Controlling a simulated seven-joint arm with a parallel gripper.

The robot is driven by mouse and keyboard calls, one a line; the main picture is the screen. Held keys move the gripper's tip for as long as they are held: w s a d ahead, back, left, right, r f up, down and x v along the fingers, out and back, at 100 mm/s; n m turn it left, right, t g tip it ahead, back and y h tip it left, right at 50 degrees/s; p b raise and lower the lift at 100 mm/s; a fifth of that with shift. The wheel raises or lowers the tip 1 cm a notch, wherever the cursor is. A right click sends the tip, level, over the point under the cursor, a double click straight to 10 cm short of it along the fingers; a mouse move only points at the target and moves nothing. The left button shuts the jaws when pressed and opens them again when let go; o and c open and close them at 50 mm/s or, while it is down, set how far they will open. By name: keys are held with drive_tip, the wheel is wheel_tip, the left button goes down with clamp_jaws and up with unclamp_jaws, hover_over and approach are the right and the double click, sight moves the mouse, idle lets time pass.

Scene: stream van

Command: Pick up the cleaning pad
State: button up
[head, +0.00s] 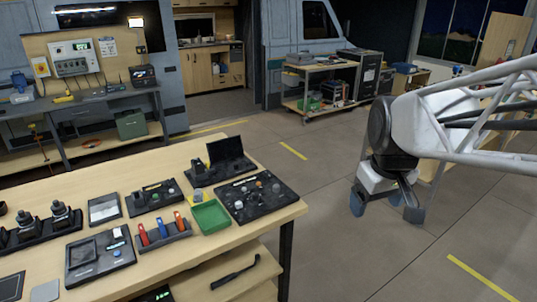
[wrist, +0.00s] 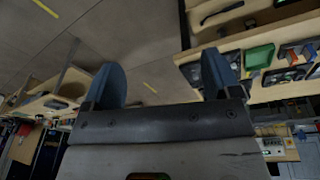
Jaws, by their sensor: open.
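I cannot tell for sure which item is the cleaning pad. A small flat grey piece (head: 45,291) lies at the near left edge of the wooden table (head: 240,232), beside a dark flat square (head: 12,286); either could be it. My gripper (head: 386,207) is open and empty, with blue fingertips. It hangs over the floor, right of the table and well away from it. Its two fingers stand apart in the wrist view (wrist: 162,82).
The table holds a holder with red, blue and orange tools (head: 163,235), a black control panel (head: 257,196), a black box with raised lid (head: 225,160) and joystick units (head: 60,215). A shelf below bears a black handle (head: 235,272). The floor around my gripper is clear.

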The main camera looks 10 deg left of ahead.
drive_tip(key=w+a+n, duration=0.4)
drive_tip(key=w+a, duration=0.7)
drive_tip(key=n+g, duration=0.2)
drive_tip(key=n, duration=1.1)
hover_over(198, 192)
drive_tip(key=f, duration=1.8)
drive_tip(key=shift+d+f, duration=0.15)
drive_tip(key=shift+d, duration=0.1)
drive_tip(key=shift+a+f, duration=0.15)
drive_tip(key=shift+a, duration=0.15)
drive_tip(key=shift+f, duration=0.15)
drive_tip(key=shift+f, duration=1.15)
drive_tip(key=shift+f, duration=0.15)
